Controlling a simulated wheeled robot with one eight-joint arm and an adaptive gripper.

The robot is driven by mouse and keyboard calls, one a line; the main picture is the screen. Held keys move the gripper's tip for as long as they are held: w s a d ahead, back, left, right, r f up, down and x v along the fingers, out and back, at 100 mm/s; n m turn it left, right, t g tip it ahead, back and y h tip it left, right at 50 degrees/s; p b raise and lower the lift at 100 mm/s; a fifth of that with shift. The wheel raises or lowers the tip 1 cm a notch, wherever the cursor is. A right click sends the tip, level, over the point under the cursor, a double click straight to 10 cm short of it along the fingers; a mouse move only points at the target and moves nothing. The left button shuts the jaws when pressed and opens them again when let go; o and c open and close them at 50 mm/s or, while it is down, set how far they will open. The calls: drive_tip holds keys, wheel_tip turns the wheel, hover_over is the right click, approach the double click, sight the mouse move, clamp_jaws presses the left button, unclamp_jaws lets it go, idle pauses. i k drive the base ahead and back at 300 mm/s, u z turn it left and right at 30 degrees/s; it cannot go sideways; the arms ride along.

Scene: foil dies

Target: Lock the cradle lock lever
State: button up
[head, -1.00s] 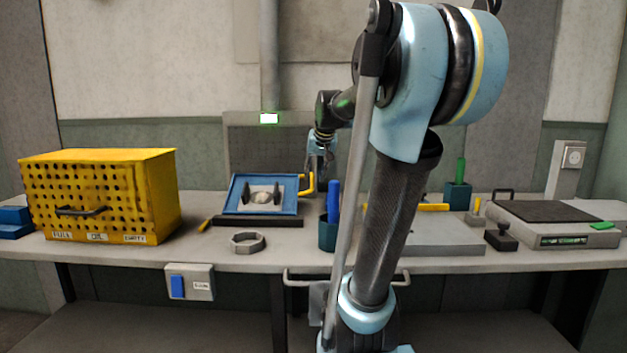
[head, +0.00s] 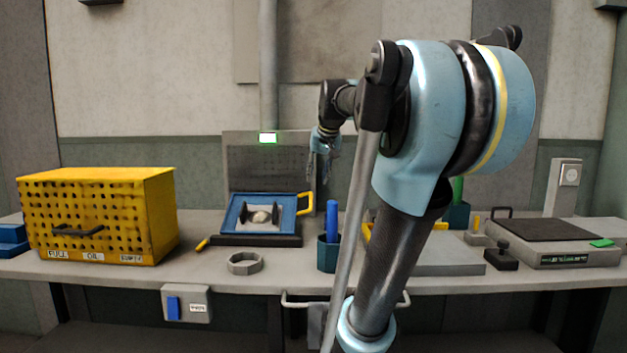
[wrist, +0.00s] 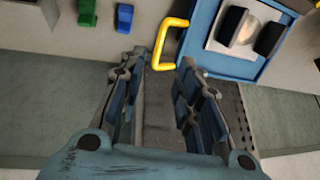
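The cradle (head: 235,217) is a blue tilted frame holding a round pale piece between two dark jaws. Its yellow lock lever (head: 308,197) is a bent handle sticking out from the frame's right side. In the wrist view the lever (wrist: 163,38) stands out from the edge of the blue cradle (wrist: 197,35). My gripper (wrist: 161,62) is open and empty, and the lever's near end shows between its fingertips. I cannot tell the depth gap. In the head view my gripper (head: 324,172) hangs above and slightly right of the lever, its fingers hard to make out.
A yellow perforated box (head: 95,215) stands at left. A grey ring (head: 245,263) lies in front of the cradle. A dark blue cup (head: 328,254) with a blue-handled tool stands right of it, near the lever.

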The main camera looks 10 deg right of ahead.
sight(200, 247)
drive_tip(key=k, duration=1)
